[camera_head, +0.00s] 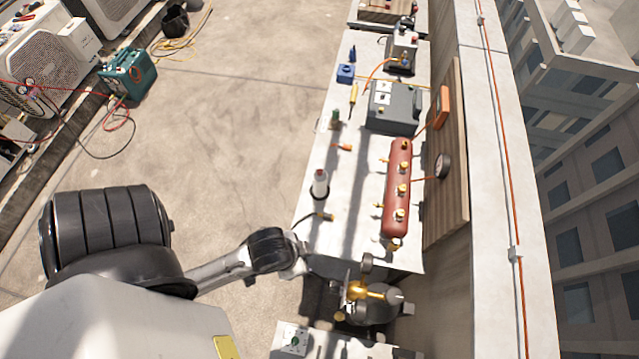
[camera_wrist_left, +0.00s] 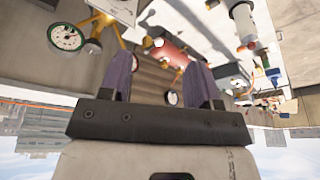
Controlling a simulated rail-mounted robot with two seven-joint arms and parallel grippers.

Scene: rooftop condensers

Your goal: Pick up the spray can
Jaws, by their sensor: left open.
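The spray can (camera_head: 320,184) is a small white can with a reddish top. It stands on the pale bench near its left edge in the head view. A white cylinder with an orange end (camera_wrist_left: 243,22), at the upper right of the left wrist view, looks like the same can. My left arm reaches in from the left in the head view, its wrist by the bench's near left corner, below the can. My left gripper (camera_wrist_left: 157,78) is open, with nothing between its two dark fingers, and apart from the can. My right gripper is out of view.
A red cylinder (camera_head: 397,190) with brass valves lies right of the can on the bench (camera_head: 350,215). A grey box (camera_head: 394,108) sits farther back. Open floor (camera_head: 230,110) lies left.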

